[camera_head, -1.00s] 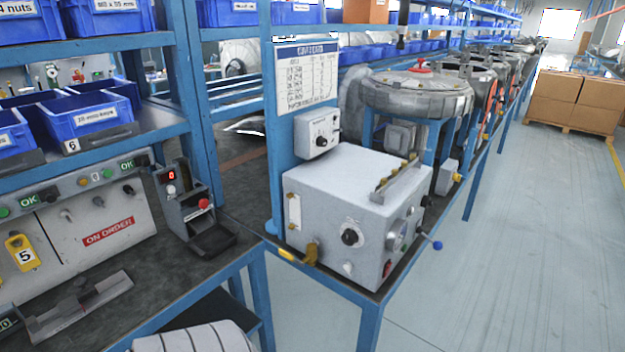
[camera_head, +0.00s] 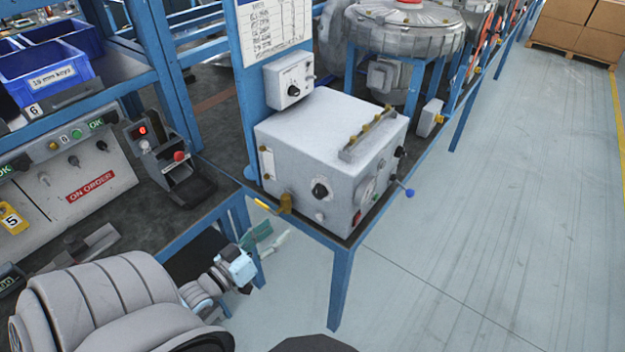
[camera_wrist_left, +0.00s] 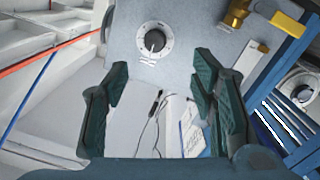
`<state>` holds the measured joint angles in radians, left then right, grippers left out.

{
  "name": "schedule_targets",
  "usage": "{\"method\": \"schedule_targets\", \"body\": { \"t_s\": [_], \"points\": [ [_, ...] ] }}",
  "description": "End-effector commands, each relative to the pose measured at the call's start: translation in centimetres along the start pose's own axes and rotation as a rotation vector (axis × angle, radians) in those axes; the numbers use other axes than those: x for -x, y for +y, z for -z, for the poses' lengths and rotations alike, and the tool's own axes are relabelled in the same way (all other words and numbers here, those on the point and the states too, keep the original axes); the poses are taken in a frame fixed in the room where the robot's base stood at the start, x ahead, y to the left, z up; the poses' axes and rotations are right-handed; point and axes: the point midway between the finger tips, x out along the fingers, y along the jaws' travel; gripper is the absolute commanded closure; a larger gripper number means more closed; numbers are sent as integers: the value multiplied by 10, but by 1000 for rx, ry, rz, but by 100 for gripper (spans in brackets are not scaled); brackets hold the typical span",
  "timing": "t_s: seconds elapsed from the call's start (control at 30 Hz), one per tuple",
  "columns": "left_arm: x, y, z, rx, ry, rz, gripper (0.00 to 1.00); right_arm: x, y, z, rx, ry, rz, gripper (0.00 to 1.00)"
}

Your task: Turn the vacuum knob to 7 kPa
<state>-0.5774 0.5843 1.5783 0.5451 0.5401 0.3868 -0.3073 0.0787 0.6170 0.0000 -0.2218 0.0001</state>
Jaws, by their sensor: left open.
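A black knob (camera_head: 320,190) with a pale dial sits on the front panel of the light grey box (camera_head: 330,125) on the bench. In the left wrist view the knob (camera_wrist_left: 155,40) shows beyond the fingertips, roughly centred between them. Its pointer setting is too small to read. My left gripper (camera_head: 268,238) is low in front of the bench edge, below and left of the knob and apart from it. In the left wrist view the gripper (camera_wrist_left: 160,80) has its dark green fingers apart with nothing between them. My right gripper is not in view.
A brass valve with a yellow handle (camera_head: 285,203) sticks out left of the knob. A smaller box with a knob (camera_head: 290,80) is on the blue post. The floor (camera_head: 480,260) in front is clear.

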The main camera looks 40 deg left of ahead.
Motion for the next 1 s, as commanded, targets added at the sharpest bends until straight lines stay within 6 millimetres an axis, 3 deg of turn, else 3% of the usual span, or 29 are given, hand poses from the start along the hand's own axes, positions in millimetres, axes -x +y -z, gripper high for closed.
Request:
{"method": "schedule_targets", "body": {
  "t_s": [0.03,0.17,0.4,0.6,1.0],
  "points": [
    [-4,6,10,13,21,-17,48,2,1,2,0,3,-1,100],
    [-24,8,11,20,33,-27,48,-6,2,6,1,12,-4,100],
    [-95,8,8,18,33,-26,48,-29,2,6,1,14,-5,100],
    [-136,9,7,17,28,-27,48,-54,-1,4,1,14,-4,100],
    [-147,11,12,17,24,-24,50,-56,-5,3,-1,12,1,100]
  ]
}}
